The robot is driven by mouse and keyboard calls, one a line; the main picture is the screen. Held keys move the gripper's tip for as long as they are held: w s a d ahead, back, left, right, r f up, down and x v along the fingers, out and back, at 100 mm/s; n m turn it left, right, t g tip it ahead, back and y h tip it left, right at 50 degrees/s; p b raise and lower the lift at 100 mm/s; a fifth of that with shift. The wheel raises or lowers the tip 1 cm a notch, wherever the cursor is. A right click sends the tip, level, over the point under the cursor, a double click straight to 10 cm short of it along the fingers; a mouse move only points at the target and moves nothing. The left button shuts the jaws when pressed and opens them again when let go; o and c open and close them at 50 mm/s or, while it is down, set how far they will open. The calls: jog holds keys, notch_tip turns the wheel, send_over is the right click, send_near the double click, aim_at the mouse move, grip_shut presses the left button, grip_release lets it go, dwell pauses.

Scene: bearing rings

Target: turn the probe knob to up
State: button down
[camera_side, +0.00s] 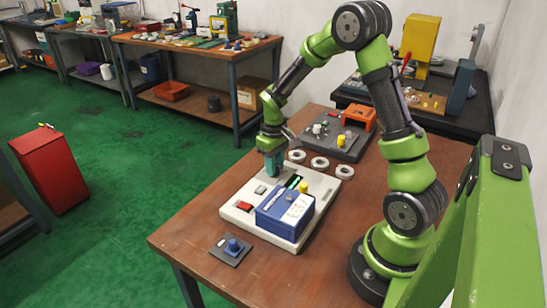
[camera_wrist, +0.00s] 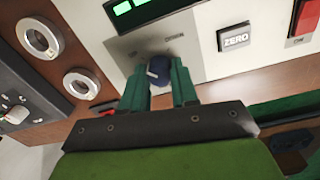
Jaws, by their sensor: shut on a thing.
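The probe knob (camera_wrist: 160,70) is a small round blue knob with a white pointer mark, on the white instrument panel (camera_wrist: 185,28) in the wrist view. Its pointer looks turned toward the left of that picture; the small lettering beside it is too blurred to read fully. My gripper (camera_wrist: 160,84) has its two teal fingers closed on either side of the knob. In the side view my gripper (camera_side: 272,163) points down at the far edge of the white instrument (camera_side: 232,212), and the knob is hidden there behind the fingers.
The panel has a green display (camera_wrist: 128,8), a ZERO button (camera_wrist: 234,38) and a red button (camera_wrist: 304,18). A blue box (camera_side: 284,216) stands on the instrument. Bearing rings (camera_side: 320,163) lie beside it. A small plate with a blue knob (camera_side: 233,245) sits in front.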

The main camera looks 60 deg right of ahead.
jog(key=c, duration=0.9)
grip_release()
jog(key=shift+o, duration=0.2)
notch_tip(320, 180, up, 17)
jog(key=shift+a, duration=0.3)
jog(key=s+a+r+m+t+y, duration=0.1)
jog(key=s+a+r+t, duration=0.1)
jog(key=s+a, duration=0.4)
jog(key=s+a+r+m+t+y, duration=0.1)
jog(key=s+a+t, duration=0.4)
jog(key=a, duration=0.6)
jog(key=shift+s+r, duration=0.4)
jog(key=shift+s, duration=0.85)
